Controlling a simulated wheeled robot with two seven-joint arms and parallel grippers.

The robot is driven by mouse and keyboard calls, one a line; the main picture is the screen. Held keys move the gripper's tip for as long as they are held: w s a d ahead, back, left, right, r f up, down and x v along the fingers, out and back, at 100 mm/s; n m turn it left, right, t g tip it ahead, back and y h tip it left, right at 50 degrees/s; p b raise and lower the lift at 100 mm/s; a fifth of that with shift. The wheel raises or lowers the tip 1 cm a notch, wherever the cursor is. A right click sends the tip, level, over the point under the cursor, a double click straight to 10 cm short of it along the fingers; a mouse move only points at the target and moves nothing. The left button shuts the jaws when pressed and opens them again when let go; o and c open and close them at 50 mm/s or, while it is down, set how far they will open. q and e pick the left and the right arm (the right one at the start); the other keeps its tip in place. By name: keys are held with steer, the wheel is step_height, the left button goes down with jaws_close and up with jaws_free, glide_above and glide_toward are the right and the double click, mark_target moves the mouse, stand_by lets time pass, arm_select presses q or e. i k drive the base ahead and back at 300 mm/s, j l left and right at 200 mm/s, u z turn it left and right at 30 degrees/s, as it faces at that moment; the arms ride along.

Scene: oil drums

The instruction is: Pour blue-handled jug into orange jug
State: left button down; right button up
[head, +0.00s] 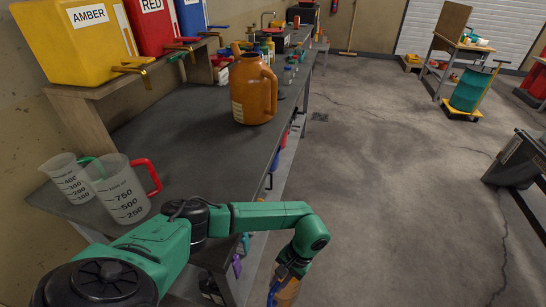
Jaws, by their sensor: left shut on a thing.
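The orange jug (255,92) stands upright on the dark workbench, with a pale label on its side and a loop handle at its right. My left arm reaches over the near end of the bench and bends down past its front edge. My left gripper (284,276) is at the bottom of the view, shut on the blue-handled jug (288,293). Only a blue strip and an amber-brown part of that jug show; the rest is cut off by the frame. It is well below and nearer than the orange jug. My right gripper is out of view.
A clear measuring jug with a red handle (124,194) and a smaller green-handled one (66,180) stand at the bench's near left. Amber (85,45), red (150,24) and blue containers with taps sit on a shelf. Bottles crowd behind the orange jug.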

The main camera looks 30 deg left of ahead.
mark_target(254, 84)
steer(key=i, duration=1.95)
steer(key=i+u, duration=0.15)
steer(key=i, duration=0.45)
steer(key=i+l+u, duration=0.1)
steer(key=i, duration=0.45)
steer(key=i+l+u, duration=0.15)
steer(key=i, duration=0.45)
steer(key=i+l+u, duration=0.1)
steer(key=u, duration=2.35)
